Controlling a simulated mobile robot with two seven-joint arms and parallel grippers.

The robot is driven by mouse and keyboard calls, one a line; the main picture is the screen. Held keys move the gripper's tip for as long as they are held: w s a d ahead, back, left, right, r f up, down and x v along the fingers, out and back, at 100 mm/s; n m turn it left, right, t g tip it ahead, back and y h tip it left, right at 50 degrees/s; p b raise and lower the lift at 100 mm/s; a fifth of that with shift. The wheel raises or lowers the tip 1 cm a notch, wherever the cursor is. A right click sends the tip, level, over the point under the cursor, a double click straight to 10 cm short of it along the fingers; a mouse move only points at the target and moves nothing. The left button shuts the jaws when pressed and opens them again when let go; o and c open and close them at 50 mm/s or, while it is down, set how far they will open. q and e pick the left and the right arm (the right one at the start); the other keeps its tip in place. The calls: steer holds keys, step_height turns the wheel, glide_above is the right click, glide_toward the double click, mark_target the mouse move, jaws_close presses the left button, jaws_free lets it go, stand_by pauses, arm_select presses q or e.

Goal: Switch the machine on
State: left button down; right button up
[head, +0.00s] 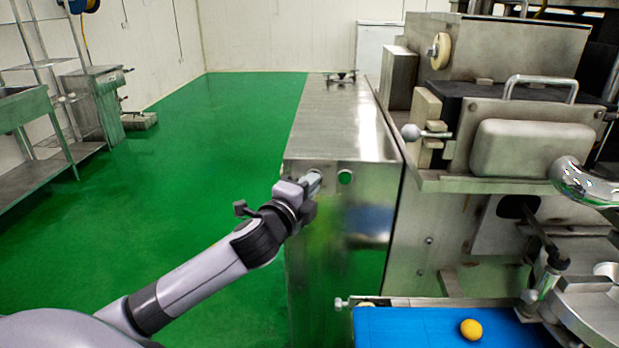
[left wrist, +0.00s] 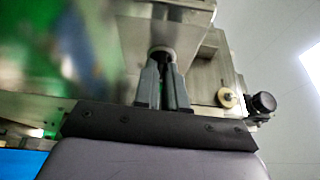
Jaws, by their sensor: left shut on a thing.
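The encrusting machine (head: 345,135) has a steel cabinet whose front panel faces me in the head view. A round green button (head: 345,177) sits near the top of that panel. My left gripper (head: 314,182) is at the panel, just left of the green button. In the left wrist view its fingers (left wrist: 163,80) are close together on a small round knob (left wrist: 162,51) on the metal panel. The gripper hides most of the knob in the head view, so its setting cannot be read. My right gripper is not in view.
A blue conveyor belt (head: 415,328) with a yellow dough ball (head: 471,329) lies at the lower right. Machine parts, including a ball-ended lever (head: 411,132), fill the right side. A steel shelf (head: 30,175) stands far left. The green floor (head: 200,170) between is largely clear.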

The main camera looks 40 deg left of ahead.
arm_select(q)
steer(key=shift+d+r+m+g+y, duration=0.15)
steer(key=shift+m+g, duration=0.45)
steer(key=shift+m, duration=0.65)
steer(key=shift+a+r+m+g+y, duration=0.1)
steer(key=shift+m+g+y, duration=0.15)
steer(key=shift+m+g, duration=0.65)
steer(key=shift+d+r+m+g+y, duration=0.1)
steer(key=shift+m+g+y, duration=0.15)
steer(key=shift+m, duration=1.3)
steer(key=shift+f, duration=0.1)
steer(key=c, duration=1.2)
jaws_free()
steer(key=v, duration=0.7)
steer(key=shift+b, duration=0.35)
